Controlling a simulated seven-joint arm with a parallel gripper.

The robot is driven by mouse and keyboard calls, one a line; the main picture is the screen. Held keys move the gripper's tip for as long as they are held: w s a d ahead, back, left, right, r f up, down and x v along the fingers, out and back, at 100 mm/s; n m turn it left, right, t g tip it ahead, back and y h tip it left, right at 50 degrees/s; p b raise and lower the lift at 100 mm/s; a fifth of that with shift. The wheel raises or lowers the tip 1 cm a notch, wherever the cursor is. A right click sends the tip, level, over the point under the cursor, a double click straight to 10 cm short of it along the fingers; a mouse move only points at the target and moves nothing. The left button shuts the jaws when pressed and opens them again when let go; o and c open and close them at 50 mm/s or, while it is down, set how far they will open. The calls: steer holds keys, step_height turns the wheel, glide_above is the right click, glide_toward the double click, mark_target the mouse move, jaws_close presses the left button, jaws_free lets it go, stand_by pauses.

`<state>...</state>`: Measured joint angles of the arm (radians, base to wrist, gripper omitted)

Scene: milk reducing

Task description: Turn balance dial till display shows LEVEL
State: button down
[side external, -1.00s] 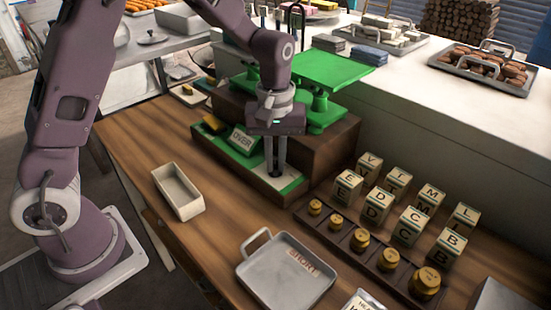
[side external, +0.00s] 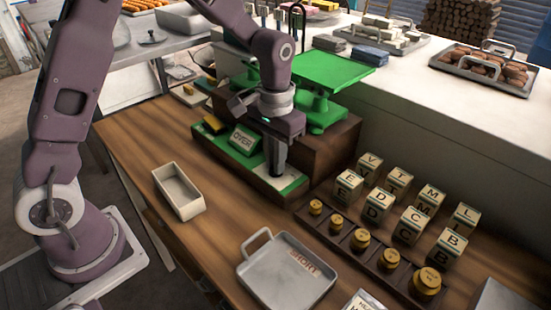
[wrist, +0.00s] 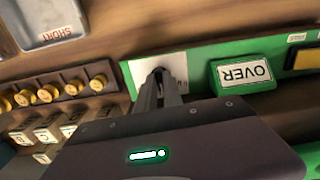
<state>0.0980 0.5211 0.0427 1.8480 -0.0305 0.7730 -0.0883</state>
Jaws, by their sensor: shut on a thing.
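The green balance (side external: 331,72) stands on a dark wooden base at the back of the bench. Its display (side external: 243,139) reads OVER, and the same word shows upside down in the wrist view (wrist: 243,73). My gripper (side external: 275,176) points down at the white dial plate (side external: 291,183) on the green front ledge, right of the display. In the wrist view my fingers (wrist: 158,77) are close together over this plate (wrist: 178,66). They are shut on the balance dial, which they almost wholly hide.
A row of brass weights (side external: 360,239) and several lettered cartons (side external: 413,226) stand to the right. A metal tray marked SHORT (side external: 284,275) and an empty pale box (side external: 178,190) lie in front. Bare wood lies between the box and the balance.

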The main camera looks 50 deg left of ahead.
steer(key=shift+m, duration=0.3)
stand_by(0.4)
steer(key=c, duration=1.5)
jaws_free()
step_height(320, 180, up, 7)
steer(key=shift+f, duration=0.1)
